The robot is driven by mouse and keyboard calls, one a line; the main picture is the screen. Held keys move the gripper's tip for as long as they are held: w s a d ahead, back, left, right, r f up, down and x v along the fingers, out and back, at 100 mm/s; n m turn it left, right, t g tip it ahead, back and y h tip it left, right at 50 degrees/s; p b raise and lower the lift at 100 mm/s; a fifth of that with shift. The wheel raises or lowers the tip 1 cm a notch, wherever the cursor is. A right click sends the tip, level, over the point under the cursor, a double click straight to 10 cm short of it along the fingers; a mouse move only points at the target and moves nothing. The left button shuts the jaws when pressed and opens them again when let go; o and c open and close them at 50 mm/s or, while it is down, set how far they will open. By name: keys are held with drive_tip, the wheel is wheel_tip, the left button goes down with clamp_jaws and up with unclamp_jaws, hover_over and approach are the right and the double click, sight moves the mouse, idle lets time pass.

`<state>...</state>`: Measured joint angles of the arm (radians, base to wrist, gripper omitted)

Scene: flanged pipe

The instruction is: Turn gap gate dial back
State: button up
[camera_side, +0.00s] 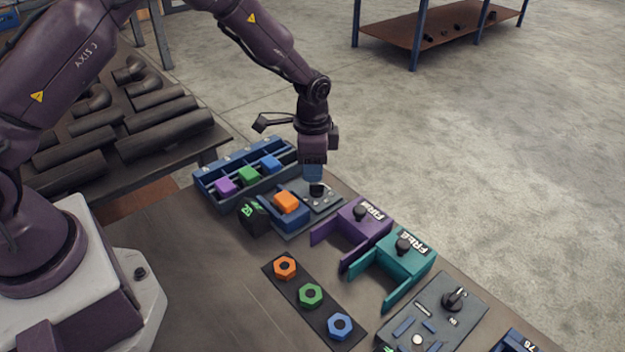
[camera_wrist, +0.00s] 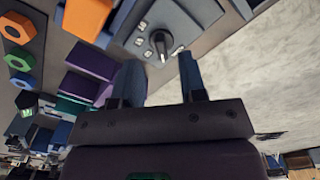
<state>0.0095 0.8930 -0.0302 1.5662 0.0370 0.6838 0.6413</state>
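The dial (camera_side: 317,189) is a black knob on a grey plate (camera_side: 322,201) beside the orange block (camera_side: 287,201). In the wrist view the knob (camera_wrist: 160,43) has a pale pointer line and small markings to its left. I take it for the gap gate dial, though its name cannot be read. My gripper (camera_side: 314,179) points down just above it. In the wrist view my gripper (camera_wrist: 158,62) has its two blue fingers apart, with the knob showing between and just beyond their tips. Nothing is held. Contact with the knob cannot be told.
A purple box (camera_side: 361,220) and a teal box (camera_side: 405,258), both knobbed, stand to the right. A blue tray (camera_side: 247,172) with coloured blocks lies behind left. A grey panel (camera_side: 436,312) carries another knob. Hex nuts lie on a dark strip (camera_side: 297,281) in front.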

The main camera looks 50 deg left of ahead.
sight(317, 188)
drive_tip(key=shift+f, duration=2.25)
drive_tip(key=shift+c, duration=0.2)
clamp_jaws()
